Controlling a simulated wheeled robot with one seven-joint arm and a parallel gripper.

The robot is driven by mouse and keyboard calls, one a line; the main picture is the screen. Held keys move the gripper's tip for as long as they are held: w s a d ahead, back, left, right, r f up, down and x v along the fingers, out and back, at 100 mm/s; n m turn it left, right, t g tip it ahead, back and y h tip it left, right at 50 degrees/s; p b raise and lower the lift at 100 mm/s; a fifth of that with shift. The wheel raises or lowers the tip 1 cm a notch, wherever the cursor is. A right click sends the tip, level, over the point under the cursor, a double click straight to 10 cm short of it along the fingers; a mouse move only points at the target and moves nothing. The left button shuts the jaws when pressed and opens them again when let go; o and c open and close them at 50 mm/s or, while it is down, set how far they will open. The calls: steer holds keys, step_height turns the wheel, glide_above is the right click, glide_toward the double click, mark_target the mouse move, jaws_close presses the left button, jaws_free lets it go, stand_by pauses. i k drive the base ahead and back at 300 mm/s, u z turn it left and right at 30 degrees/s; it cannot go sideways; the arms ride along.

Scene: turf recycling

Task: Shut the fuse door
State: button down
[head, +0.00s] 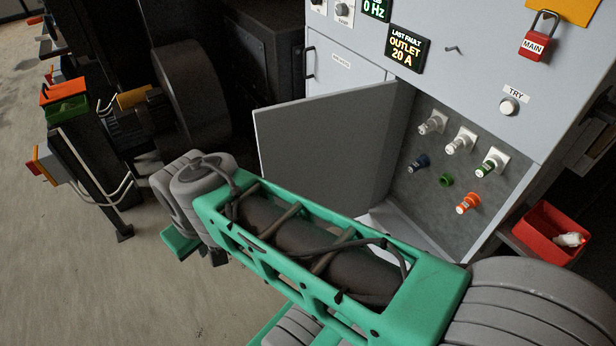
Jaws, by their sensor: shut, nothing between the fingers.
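The fuse door (325,140) is a flat grey panel on the front of the grey cabinet. It stands open, swung out to the left from the left side of the fuse compartment (425,185).
A red bin (550,236) with a white piece in it sits right of the compartment. A red MAIN padlock (535,42) hangs at upper right. A TRY button (509,106) sits above the fuses. Dark machinery (190,95) stands left; bare floor (60,260) lies at lower left.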

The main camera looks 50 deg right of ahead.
mark_target(326, 149)
steer(key=i, duration=2.55)
steer(key=z, duration=3.7)
steer(key=k, duration=0.5)
steer(key=u, duration=1.25)
steer(key=i, duration=0.9)
steer(key=z, duration=0.2)
